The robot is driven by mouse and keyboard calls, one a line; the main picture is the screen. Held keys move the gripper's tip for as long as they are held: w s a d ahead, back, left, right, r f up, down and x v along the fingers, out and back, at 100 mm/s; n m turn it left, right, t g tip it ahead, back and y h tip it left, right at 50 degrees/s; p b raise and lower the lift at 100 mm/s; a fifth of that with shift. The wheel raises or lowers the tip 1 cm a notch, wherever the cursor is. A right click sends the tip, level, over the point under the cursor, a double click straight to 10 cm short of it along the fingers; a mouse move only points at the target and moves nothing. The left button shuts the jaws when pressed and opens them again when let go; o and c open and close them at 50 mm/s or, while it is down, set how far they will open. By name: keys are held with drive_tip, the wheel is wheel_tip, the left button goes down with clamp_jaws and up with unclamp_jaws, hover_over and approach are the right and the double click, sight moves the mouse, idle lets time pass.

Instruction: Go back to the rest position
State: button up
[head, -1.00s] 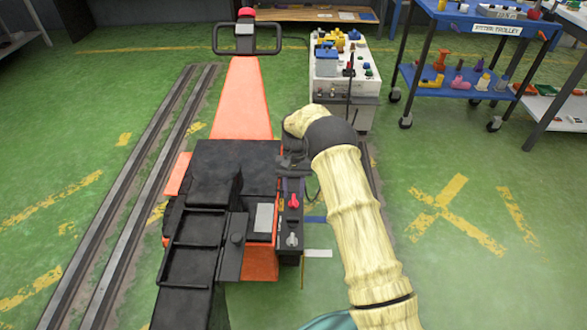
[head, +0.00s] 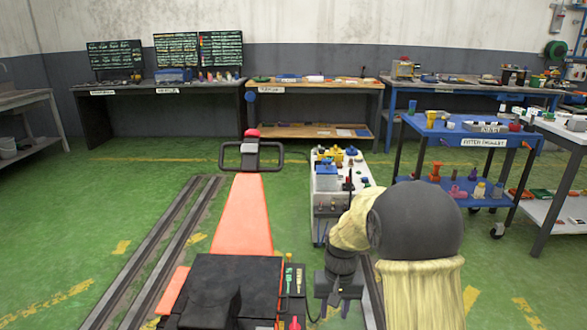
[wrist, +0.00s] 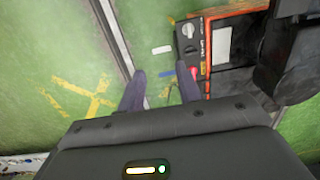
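My gripper (head: 335,307) hangs pointing down from my cream-sleeved arm, just right of the orange and black rail machine. In the wrist view my gripper (wrist: 160,77) has its two dark fingers apart with nothing between them, so it is open and empty. Below them are green floor and the edge of the machine's control panel (wrist: 189,55). The panel also shows at the bottom of the head view (head: 290,283), with small knobs and a red lever (head: 295,322). The orange machine arm (head: 242,215) runs away to a black handle (head: 252,150) with a red top.
A white equipment box (head: 327,205) stands close beyond my gripper. A blue trolley (head: 455,152) stands at the right. Rails (head: 165,250) run along the floor at left. Workbenches (head: 160,86) line the back wall. Green floor at left is clear.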

drive_tip(key=s+d+r+t+p, duration=0.1)
drive_tip(key=s+d+r+t, duration=0.15)
drive_tip(key=s, duration=0.55)
drive_tip(key=s+d+r+t, duration=0.1)
drive_tip(key=s+d+r, duration=0.2)
drive_tip(key=s, duration=0.5)
wheel_tip(320, 180, up, 25)
drive_tip(key=p, duration=2.5)
drive_tip(key=shift+p, duration=0.3)
drive_tip(key=shift+s+a+g, duration=0.1)
drive_tip(key=shift+g, duration=0.15)
